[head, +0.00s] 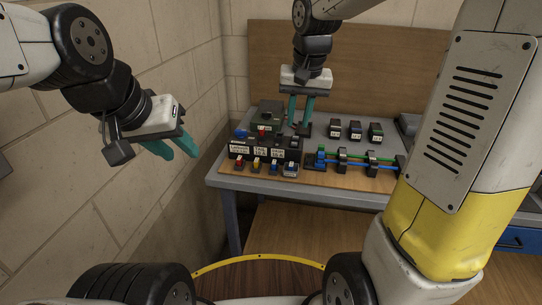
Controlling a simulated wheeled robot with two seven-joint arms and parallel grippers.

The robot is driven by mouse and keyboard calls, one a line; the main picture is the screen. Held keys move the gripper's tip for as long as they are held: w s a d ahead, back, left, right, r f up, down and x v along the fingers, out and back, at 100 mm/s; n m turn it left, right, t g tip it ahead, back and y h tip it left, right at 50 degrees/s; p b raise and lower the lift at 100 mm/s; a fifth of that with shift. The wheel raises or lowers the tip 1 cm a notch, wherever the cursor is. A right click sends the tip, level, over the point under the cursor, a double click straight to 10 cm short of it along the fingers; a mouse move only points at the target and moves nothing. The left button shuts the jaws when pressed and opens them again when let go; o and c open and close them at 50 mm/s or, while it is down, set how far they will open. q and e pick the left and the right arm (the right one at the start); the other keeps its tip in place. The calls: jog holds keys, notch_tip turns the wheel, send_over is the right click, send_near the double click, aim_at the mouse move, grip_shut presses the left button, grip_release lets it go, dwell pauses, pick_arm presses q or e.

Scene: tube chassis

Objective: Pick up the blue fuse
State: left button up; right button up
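Small coloured pieces stand in a row at the front left of the bench. Another blue piece (241,134) sits on a dark labelled block (240,149) behind the row. My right gripper (299,123) points down above the bench, behind the blocks, with its teal fingers apart and nothing seen between them. My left gripper (181,154) is off the bench to the left, near the wall, with its fingers apart and empty.
A rail assembly (343,161) with blue and green tubes lies right of the blocks. Several dark labelled boxes (355,130) stand behind it. The grey bench (345,196) has a brown backboard (370,65).

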aim_at(274, 162)
jog(key=w+a+f+g, duration=0.1)
jog(key=w+f, duration=0.2)
jog(key=f, duration=0.1)
jog(key=w+a+f+m, duration=0.1)
jog(key=w+a+f, duration=0.1)
jog(key=w+f, duration=0.2)
jog(key=w+a+f+g, duration=0.1)
jog(key=w+a+f, duration=0.1)
jog(key=w+f, duration=0.2)
jog(key=shift+f+m+g+h, duration=0.1)
jog(key=shift+m+g+h, duration=0.2)
jog(key=shift+m, duration=0.1)
jog(key=shift+w+f, duration=0.1)
jog(key=shift+f, duration=0.65)
jog(key=f, duration=0.3)
jog(key=s+f, duration=0.1)
jog(key=f, duration=0.1)
jog(key=shift+f, duration=0.25)
jog(key=shift+w+a+f, duration=0.1)
jog(key=shift+f, duration=0.55)
grip_shut()
